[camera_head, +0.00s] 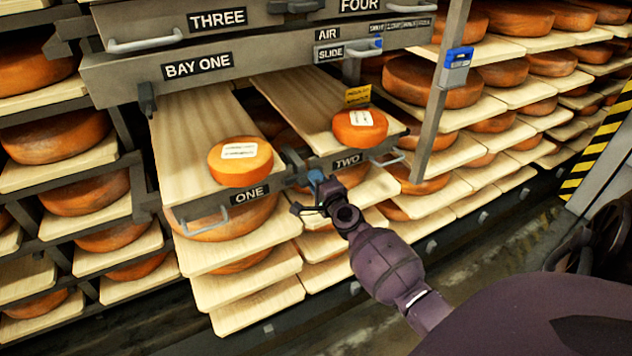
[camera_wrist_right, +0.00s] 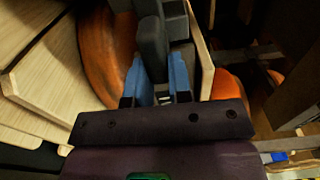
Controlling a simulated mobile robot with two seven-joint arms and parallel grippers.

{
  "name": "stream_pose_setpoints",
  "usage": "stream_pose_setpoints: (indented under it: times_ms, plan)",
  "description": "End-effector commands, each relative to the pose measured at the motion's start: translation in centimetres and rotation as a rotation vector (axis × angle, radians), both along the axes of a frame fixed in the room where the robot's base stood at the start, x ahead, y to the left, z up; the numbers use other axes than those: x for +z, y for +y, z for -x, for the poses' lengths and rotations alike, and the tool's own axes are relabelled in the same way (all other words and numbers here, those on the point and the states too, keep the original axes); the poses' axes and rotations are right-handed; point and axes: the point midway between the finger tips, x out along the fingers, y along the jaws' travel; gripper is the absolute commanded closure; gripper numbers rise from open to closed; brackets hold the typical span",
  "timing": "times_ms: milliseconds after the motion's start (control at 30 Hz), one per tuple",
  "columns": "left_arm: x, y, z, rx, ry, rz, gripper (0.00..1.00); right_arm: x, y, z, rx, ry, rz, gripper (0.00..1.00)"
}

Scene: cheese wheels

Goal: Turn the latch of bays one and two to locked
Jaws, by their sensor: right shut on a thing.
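Bay one's board, with its ONE plate (camera_head: 249,194), and bay two's board, with its TWO plate (camera_head: 347,160), stick out side by side from the rack. A small orange cheese wheel with a white label lies on each, the left one (camera_head: 240,168) and the right one (camera_head: 360,134). My right gripper (camera_head: 316,184) is at the dark latch part between the two plates. In the right wrist view its blue fingers (camera_wrist_right: 158,80) are shut on a dark grey upright latch handle (camera_wrist_right: 152,48). Which way the latch is set cannot be told. My left gripper is out of view.
A grey beam with a BAY ONE sign (camera_head: 197,66) runs above the boards. Shelves of large cheese wheels stand on both sides. A metal post with a blue box (camera_head: 457,57) rises right of bay two. The floor at lower right is open.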

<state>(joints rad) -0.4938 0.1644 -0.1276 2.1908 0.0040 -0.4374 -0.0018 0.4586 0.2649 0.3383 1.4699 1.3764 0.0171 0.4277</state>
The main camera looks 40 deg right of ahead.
Motion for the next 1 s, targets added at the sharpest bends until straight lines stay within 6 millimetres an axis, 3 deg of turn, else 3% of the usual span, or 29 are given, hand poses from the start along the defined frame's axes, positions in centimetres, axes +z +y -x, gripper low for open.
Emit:
stream_pose_setpoints:
  times_ms: [133, 167, 300, 667, 1000]
  plan:
    - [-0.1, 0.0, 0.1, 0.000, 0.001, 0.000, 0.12, -0.1, 0.0, 0.0, 0.000, 0.001, -0.004, 1.00]
    - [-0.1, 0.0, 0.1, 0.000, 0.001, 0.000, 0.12, -0.1, 0.0, 0.0, 0.000, 0.001, -0.004, 0.76]
    - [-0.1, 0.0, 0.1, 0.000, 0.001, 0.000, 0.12, -0.1, 0.0, 0.0, 0.000, 0.001, -0.003, 0.55]
    - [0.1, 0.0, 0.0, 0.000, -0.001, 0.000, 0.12, 0.0, 0.1, 0.4, 0.000, 0.001, -0.001, 0.55]
    - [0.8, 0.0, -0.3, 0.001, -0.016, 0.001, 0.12, 0.1, 1.2, 5.2, 0.000, 0.001, -0.001, 0.55]
